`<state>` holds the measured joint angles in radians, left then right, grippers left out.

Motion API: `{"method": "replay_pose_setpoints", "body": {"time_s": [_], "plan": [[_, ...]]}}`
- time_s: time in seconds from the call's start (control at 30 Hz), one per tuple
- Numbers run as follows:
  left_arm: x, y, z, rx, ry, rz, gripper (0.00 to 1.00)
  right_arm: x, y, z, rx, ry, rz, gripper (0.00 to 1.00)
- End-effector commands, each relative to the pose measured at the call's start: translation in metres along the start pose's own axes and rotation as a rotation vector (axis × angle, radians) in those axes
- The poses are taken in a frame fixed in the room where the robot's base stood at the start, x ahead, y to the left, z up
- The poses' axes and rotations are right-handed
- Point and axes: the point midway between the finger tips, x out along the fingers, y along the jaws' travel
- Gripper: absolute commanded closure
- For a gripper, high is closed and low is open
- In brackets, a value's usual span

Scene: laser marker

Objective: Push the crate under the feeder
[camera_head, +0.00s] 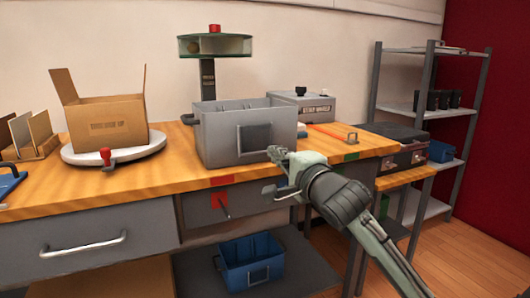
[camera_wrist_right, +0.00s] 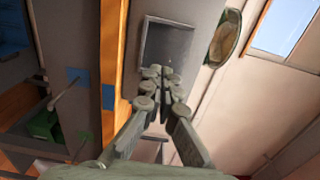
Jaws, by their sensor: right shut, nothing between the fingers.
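The grey open-topped crate (camera_head: 218,138) stands upright on the wooden workbench, with a dark panel on its front face. The feeder (camera_head: 215,45), a round green-rimmed hopper with a red knob on a dark post, stands behind and slightly left of the crate. My right gripper (camera_head: 275,153) is shut and empty, its fingertips at the lower right of the crate's front. In the right wrist view the shut fingertips (camera_wrist_right: 156,72) are over the lower edge of the crate's dark panel (camera_wrist_right: 168,44); I cannot tell whether they touch it. My left gripper is not in view.
A cardboard box (camera_head: 108,122) sits on a white round turntable (camera_head: 80,153) to the left. A grey machine (camera_head: 318,106) stands behind right, and a black case (camera_head: 393,140) is at the right. A blue bin (camera_head: 250,262) sits below the bench.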

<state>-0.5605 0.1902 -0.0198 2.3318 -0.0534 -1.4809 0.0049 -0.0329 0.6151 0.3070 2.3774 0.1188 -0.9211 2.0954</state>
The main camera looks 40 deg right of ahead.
Motion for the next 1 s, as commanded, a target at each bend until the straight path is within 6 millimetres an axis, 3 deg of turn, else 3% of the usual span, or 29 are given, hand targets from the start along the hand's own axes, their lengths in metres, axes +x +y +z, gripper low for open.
{"method": "replay_pose_setpoints", "body": {"time_s": [0.1, 0.33, 0.87, 1.0], "plan": [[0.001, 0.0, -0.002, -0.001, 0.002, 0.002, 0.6, 0.025, -0.004, 0.0, -0.004, 0.0, -0.003, 1.0], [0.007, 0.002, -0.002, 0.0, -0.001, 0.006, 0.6, 0.058, -0.003, 0.0, -0.003, 0.001, -0.002, 1.0], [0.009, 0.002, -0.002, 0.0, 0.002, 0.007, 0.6, 0.068, -0.002, 0.0, 0.001, 0.0, -0.001, 1.0], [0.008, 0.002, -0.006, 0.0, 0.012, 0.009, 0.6, 0.083, -0.003, -0.002, 0.007, 0.008, -0.002, 1.0]]}}
